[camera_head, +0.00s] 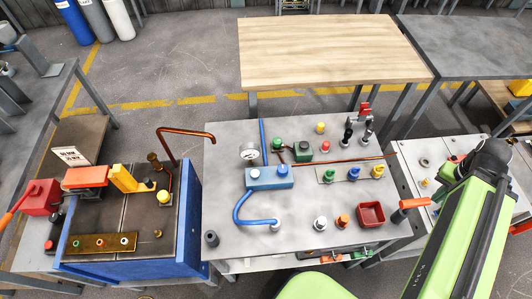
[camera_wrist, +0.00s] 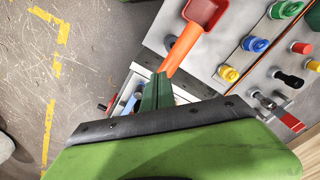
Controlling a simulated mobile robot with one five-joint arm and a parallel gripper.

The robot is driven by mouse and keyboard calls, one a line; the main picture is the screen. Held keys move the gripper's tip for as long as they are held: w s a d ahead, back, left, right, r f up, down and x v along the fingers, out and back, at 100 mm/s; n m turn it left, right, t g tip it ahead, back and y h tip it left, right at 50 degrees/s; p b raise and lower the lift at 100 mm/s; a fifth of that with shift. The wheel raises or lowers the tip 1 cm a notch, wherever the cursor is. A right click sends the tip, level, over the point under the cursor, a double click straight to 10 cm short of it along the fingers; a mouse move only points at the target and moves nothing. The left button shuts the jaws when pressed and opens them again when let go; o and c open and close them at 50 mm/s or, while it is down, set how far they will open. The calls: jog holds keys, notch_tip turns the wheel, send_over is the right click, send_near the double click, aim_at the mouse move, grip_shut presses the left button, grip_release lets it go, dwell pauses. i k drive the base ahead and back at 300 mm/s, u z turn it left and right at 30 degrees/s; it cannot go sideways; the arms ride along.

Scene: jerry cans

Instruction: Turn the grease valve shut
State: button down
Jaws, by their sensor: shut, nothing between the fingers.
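An orange lever handle (camera_head: 414,203) lies near the right edge of the middle table, beside the red bin. It also shows in the wrist view (camera_wrist: 182,50), just beyond my fingertips. My gripper (camera_wrist: 157,90) is shut and empty, with its green fingers pointing toward the handle's lower end; I cannot tell whether they touch it. Green, blue (camera_head: 353,174) and yellow (camera_head: 377,171) valve knobs stand in a row on a plate. No label shows which of these is the grease valve. In the head view my gripper cannot be made out.
A red bin (camera_head: 371,214) stands on the middle table near the handle. Black and red-handled fittings (camera_head: 366,118) stand at its far right corner. A blue box (camera_head: 269,177) with a gauge and hose is on the left. A bare wooden table (camera_head: 330,45) stands behind.

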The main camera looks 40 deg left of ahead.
aim_at(277, 141)
jog(key=z, duration=0.15)
jog(key=k, duration=0.15)
jog(key=u, duration=3.1)
jog(key=k, duration=0.85)
jog(key=z, duration=1.15)
jog(key=i, duration=1.05)
jog(key=u, duration=0.1)
